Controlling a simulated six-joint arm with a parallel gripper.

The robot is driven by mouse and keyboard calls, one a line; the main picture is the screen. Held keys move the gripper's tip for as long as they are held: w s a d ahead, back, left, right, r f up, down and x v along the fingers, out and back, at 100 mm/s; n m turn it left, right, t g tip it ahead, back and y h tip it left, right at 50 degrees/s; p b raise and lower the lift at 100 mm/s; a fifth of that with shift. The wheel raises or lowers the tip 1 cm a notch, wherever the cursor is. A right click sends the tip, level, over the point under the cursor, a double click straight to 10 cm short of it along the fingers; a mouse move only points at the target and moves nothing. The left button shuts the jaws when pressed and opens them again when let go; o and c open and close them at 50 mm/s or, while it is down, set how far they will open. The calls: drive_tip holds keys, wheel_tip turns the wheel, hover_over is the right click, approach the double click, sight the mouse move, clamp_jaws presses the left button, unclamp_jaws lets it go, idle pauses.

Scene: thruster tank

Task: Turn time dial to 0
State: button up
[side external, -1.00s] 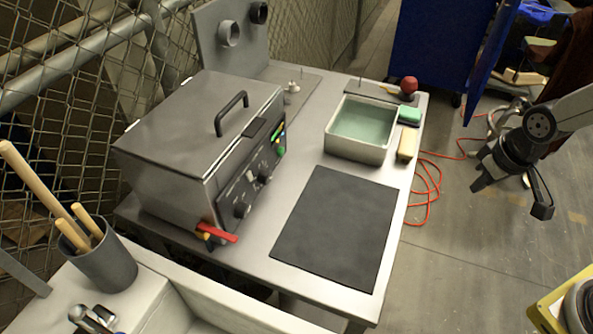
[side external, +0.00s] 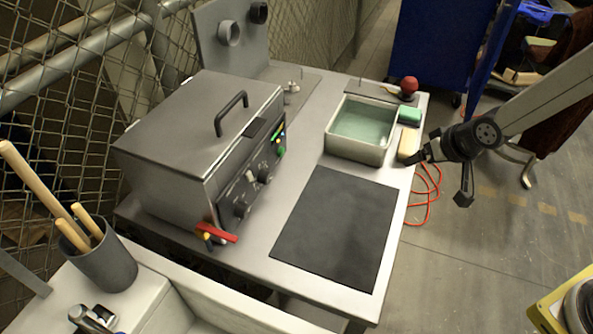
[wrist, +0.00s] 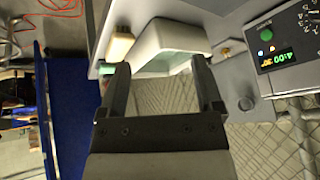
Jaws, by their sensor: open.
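The thruster tank (side external: 190,135) is a grey metal box with a closed lid and a black handle, on the left of the table in the side view. Its front panel has dark knobs; one knob (side external: 241,208) is low on the panel and another (side external: 265,175) is higher. Which one is the time dial, and its setting, I cannot tell. The wrist view shows part of the control panel (wrist: 287,40) with a lit green display and a marked dial (wrist: 314,17) cut by the right edge. My gripper (side external: 438,178) is open and empty, right of the table, well apart from the panel.
A tray of greenish liquid (side external: 389,155), a green block (side external: 410,116) and a cream block (side external: 408,143) are at the table's right side. A dark mat (side external: 337,228) lies in front of the tank. A red-handled lever (side external: 217,232) sticks out at the tank's lower corner.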

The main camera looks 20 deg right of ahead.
sight(269, 178)
drive_tip(key=w+a+f+m+t+y, duration=0.1)
drive_tip(key=w+a+f+t+y, duration=0.1)
drive_tip(key=a, duration=0.3)
drive_tip(key=w+a+f+m+t+y, duration=0.1)
drive_tip(key=w+a+f+y, duration=0.1)
drive_tip(key=w+a, duration=0.2)
drive_tip(key=w+a+f+m+t+y, duration=0.1)
drive_tip(key=w+a+f+t+y, duration=0.1)
drive_tip(key=a, duration=0.5)
drive_tip(key=shift+w+a+t+y, duration=0.15)
drive_tip(key=shift+w+y, duration=0.15)
drive_tip(key=shift+w, duration=0.2)
drive_tip(key=shift+w+a+t+y, duration=0.15)
drive_tip(key=shift+w+y, duration=0.15)
drive_tip(key=shift+w, duration=0.2)
drive_tip(key=a+y, duration=0.1)
drive_tip(key=s+a+f+y, duration=0.1)
drive_tip(key=a, duration=0.1)
drive_tip(key=a+f+m+y, duration=0.1)
drive_tip(key=a, duration=0.1)
drive_tip(key=shift+s+a+t+y, duration=0.1)
drive_tip(key=shift+s+t+y, duration=0.2)
drive_tip(key=shift+s+y, duration=0.1)
drive_tip(key=shift+s+a+y, duration=0.25)
drive_tip(key=shift+a+y, duration=0.15)
drive_tip(key=shift+w+a, duration=0.1)
drive_tip(key=shift+w, duration=0.05)
drive_tip(key=shift+x, duration=3.7)
drive_tip(key=shift+f, duration=0.1)
drive_tip(key=shift+c, duration=0.2)
